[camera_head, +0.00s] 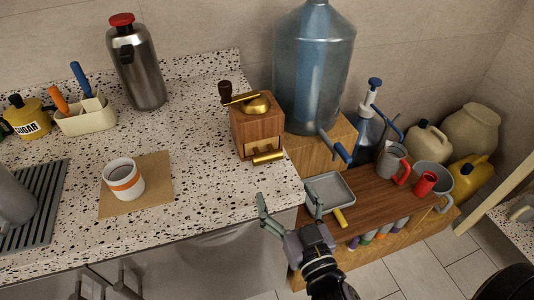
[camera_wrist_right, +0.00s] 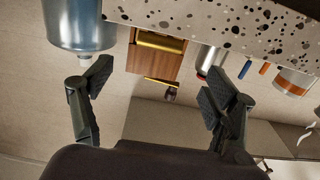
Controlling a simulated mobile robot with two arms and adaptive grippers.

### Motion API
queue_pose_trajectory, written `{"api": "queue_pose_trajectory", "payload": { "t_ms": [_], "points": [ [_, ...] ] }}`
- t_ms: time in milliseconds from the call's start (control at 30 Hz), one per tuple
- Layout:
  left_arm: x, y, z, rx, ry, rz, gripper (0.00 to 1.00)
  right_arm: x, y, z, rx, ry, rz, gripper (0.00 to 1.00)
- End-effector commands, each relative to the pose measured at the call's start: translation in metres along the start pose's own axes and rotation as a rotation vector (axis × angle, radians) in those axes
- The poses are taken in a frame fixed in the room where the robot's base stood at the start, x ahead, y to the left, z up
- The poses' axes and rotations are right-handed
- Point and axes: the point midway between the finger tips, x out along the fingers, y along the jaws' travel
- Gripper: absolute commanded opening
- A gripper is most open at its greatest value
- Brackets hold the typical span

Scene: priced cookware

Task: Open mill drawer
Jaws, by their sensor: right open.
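The wooden mill (camera_head: 256,127) stands near the right end of the speckled counter, with a brass dome and a crank with a dark knob on top. Its drawer has a brass bar handle (camera_head: 268,157) low on the front; I cannot tell whether the drawer is slightly out. My right gripper (camera_head: 288,203) is open and empty, in front of the counter's right corner and apart from the handle. In the right wrist view the mill (camera_wrist_right: 155,62) appears upside down between the spread fingers (camera_wrist_right: 155,78). My left gripper is not in view.
A blue water jug (camera_head: 315,70) stands on a wooden block right of the mill. A grey tray (camera_head: 330,188) lies on the lower wooden shelf. A striped cup (camera_head: 123,180) and a steel flask (camera_head: 136,70) stand left; the counter before the mill is clear.

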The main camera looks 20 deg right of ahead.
Motion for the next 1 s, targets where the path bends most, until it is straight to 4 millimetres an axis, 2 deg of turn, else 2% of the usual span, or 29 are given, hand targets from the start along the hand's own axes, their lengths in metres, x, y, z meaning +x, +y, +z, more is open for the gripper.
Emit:
{"api": "queue_pose_trajectory", "payload": {
  "t_ms": [33,400,600,800,1000],
  "points": [
    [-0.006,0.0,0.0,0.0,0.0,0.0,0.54,0.01,0.0,-0.005,-0.002,0.005,-0.001,0.79],
    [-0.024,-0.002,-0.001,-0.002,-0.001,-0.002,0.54,0.08,0.0,-0.003,-0.001,0.002,-0.001,0.79],
    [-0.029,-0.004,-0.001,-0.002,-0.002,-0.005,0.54,0.109,0.0,-0.001,-0.002,0.001,0.0,0.79],
    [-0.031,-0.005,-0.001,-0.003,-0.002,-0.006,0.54,0.121,0.0,0.0,0.0,0.0,0.0,0.79],
    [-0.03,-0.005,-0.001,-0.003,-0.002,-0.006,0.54,0.122,0.0,0.001,0.0,-0.001,0.0,0.79]
  ]
}}
